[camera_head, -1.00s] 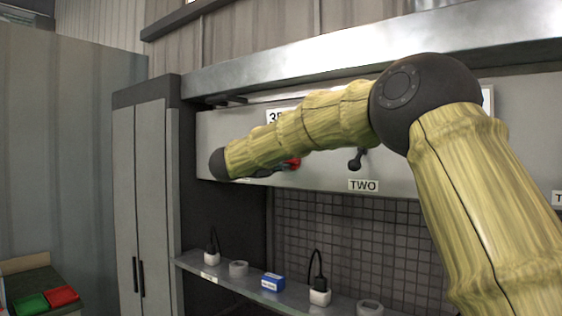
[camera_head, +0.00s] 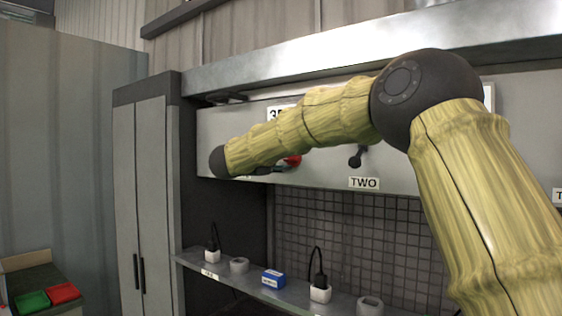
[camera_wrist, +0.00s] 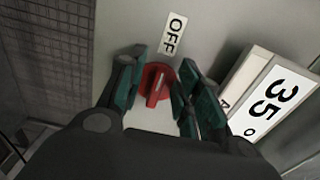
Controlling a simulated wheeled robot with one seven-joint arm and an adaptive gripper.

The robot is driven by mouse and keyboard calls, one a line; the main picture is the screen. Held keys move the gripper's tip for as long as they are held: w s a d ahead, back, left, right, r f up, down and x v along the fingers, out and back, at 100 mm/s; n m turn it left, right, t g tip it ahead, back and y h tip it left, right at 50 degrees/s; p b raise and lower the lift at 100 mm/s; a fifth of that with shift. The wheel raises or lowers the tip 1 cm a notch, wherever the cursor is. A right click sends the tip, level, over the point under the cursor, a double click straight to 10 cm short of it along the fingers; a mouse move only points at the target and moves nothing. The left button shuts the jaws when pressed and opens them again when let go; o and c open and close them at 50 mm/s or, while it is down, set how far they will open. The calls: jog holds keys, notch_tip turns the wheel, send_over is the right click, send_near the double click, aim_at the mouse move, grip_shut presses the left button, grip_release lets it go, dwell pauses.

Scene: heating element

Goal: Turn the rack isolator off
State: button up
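A red rotary knob (camera_wrist: 156,88) with a pale line on it shows in the wrist view, on a light grey panel (camera_wrist: 215,30). An OFF label (camera_wrist: 173,33) is fixed to the panel beside the knob. My gripper (camera_wrist: 160,84) has its two green-padded fingers on either side of the knob, with small gaps visible, so it looks open around it. In the head view a red part (camera_head: 293,160) shows just below my arm on the grey panel.
A box labelled 35 (camera_wrist: 280,100) stands out from the panel beside the right finger. In the head view, a black lever (camera_head: 357,157) sits above the TWO label (camera_head: 364,183). A shelf (camera_head: 235,283) with plugs and a blue box (camera_head: 273,280) runs below. A tall cabinet (camera_head: 140,200) stands left.

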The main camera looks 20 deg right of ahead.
jog(key=v, duration=1.1)
jog(key=shift+s+a, duration=0.25)
jog(key=shift+a, duration=0.1)
